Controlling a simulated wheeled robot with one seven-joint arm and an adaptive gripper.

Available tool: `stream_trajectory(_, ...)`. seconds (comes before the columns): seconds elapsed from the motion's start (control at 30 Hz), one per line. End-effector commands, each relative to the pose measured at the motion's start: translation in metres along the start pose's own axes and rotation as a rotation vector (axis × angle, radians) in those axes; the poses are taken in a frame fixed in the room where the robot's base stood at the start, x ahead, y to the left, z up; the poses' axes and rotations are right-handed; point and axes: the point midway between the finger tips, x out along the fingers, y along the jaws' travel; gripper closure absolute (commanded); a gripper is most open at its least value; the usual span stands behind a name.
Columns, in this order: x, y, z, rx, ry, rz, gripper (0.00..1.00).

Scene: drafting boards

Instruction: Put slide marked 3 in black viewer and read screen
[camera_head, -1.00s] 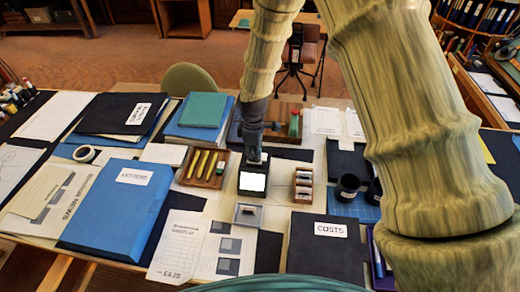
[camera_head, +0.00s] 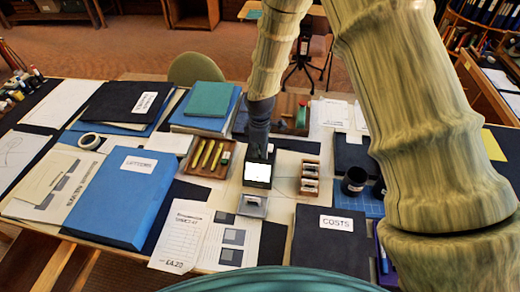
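The black viewer (camera_head: 246,181) stands upright mid-table with a bright white screen facing me. I can make out no picture or text on the screen. My gripper (camera_head: 258,152) points down at the viewer's top, at its back edge. Its fingers are small and dark, so I cannot tell whether they are open, shut or holding a slide. A wooden rack (camera_head: 310,180) to the right of the viewer holds several small pale slides; their marks are too small to read. A small grey holder (camera_head: 252,206) with a pale top lies in front of the viewer.
A wooden tray (camera_head: 192,171) with yellow pens lies left of the viewer. The blue LETTERS box (camera_head: 120,205) and black COSTS folder (camera_head: 325,252) lie nearer. Dark cups (camera_head: 354,181) stand right. Printed sheets (camera_head: 205,240) cover the front. My arm hides part of the right side.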

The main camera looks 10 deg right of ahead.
Motion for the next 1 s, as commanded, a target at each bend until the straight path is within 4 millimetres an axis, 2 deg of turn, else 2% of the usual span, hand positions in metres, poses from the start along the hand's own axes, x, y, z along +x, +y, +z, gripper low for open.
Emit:
stream_trajectory(0.23, 0.0, 0.0, 0.0, 0.0, 0.0, 0.0, 1.0)
stream_trajectory(0.4, 0.0, 0.0, 0.0, 0.0, 0.0, 0.0, 0.7)
stream_trajectory(0.77, -0.001, 0.001, 0.0, 0.0, 0.0, 0.001, 0.7)
stream_trajectory(1.0, -0.019, 0.001, 0.0, 0.001, 0.001, 0.002, 0.7)
